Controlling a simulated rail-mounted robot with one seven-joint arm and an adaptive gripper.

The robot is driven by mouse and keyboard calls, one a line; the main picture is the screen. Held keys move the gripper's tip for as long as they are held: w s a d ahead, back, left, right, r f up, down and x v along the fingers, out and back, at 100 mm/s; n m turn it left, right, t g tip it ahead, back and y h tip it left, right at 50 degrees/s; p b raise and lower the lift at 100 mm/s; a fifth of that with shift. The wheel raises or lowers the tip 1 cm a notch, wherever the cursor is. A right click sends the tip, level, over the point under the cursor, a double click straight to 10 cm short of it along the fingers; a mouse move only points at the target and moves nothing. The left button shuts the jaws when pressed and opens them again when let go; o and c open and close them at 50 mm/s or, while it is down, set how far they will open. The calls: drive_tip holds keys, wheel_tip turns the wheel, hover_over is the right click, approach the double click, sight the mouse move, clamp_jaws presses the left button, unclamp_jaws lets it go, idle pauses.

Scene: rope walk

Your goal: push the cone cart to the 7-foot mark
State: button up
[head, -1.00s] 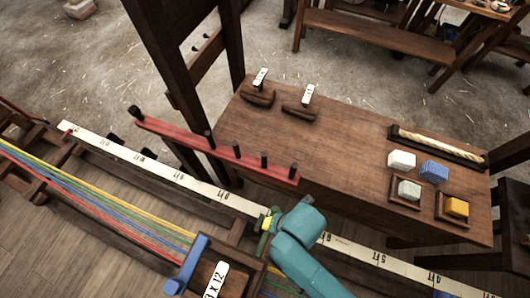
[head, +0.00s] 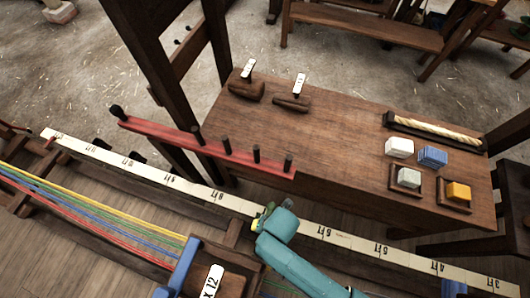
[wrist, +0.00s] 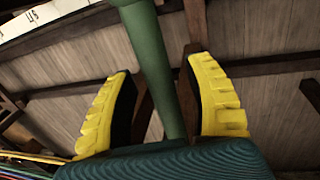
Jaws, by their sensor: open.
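The cone cart (head: 236,236) is dark wood and sits by the ruler at the bottom of the head view, partly cut off, with a blue upright part and a white label ending in "x 12". The white ruler (head: 175,182) runs diagonally, its foot numbers falling to the right; 8 and 6 show, and my teal arm hides the stretch between, where 7 lies. My gripper (head: 261,219) is at that stretch, right of the cart. In the wrist view the yellow fingers (wrist: 165,105) are open on either side of a green post (wrist: 158,70), with gaps visible at both sides.
Yellow, green, blue and red strands (head: 110,222) stretch left from the cart. A wooden bench (head: 300,140) behind holds coloured blocks, a rope piece in a tray and two tagged wooden pieces.

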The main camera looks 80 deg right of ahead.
clamp_jaws()
drive_tip(key=shift+s, duration=0.1)
drive_tip(key=shift+s+a+r+p, duration=0.1)
drive_tip(key=shift+s+p, duration=0.2)
drive_tip(key=shift+p, duration=0.1)
drive_tip(key=s+p, duration=0.1)
drive_tip(key=s, duration=0.1)
drive_tip(key=s+p, duration=0.1)
drive_tip(key=s, duration=0.1)
drive_tip(key=shift+s+a+f, duration=0.15)
drive_tip(key=shift+a+f, duration=0.05)
unclamp_jaws()
drive_tip(key=shift+d+r, duration=0.1)
